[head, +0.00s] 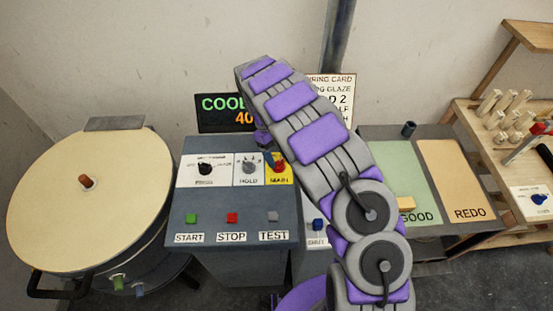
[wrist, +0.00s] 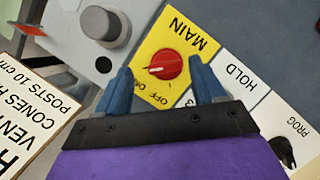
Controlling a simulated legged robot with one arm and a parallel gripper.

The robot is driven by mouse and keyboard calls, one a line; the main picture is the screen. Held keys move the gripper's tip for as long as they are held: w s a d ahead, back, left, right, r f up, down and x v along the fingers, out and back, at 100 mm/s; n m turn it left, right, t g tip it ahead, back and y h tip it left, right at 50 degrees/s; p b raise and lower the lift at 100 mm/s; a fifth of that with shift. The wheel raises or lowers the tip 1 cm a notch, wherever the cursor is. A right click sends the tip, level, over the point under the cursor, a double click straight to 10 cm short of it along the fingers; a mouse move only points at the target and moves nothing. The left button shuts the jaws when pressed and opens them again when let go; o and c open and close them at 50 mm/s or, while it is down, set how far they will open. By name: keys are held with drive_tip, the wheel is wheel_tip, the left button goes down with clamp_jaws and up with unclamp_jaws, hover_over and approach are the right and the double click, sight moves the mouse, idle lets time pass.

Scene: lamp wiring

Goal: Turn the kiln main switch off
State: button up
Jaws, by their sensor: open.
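The kiln main switch is a red knob (wrist: 164,66) with a white pointer line on a yellow plate (wrist: 183,38) marked MAIN, with OFF among its lettering. In the head view the red knob (head: 279,167) sits at the right of the panel's top row, partly hidden by my gripper. My gripper (wrist: 165,83) is open, with its two blue fingers on either side of the knob in the wrist view. I cannot tell whether the fingers touch it. In the head view my gripper (head: 266,148) is mostly hidden behind my arm.
The grey control panel (head: 252,214) also holds a PROG knob (head: 205,169), a HOLD knob (head: 249,166) and START, STOP and TEST buttons. A round kiln (head: 88,200) stands left. A display (head: 227,113) and a card (head: 331,90) stand behind. GOOD and REDO boards lie right.

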sight(279, 165)
drive_tip(key=shift+s+d+f, duration=0.2)
drive_tip(key=shift+d+f, duration=0.35)
drive_tip(key=shift+s+d+f, duration=0.1)
drive_tip(key=shift+d+f, duration=0.05)
drive_tip(key=shift+f, duration=0.4)
drive_tip(key=shift+a+f, duration=0.15)
drive_tip(key=shift+a, duration=1.4)
drive_tip(key=shift+c, duration=0.3)
drive_tip(key=shift+d, duration=1.25)
drive_tip(key=c, duration=0.6)
drive_tip(key=shift+a, duration=0.6)
drive_tip(key=c, duration=0.4)
drive_tip(key=shift+d, duration=0.1)
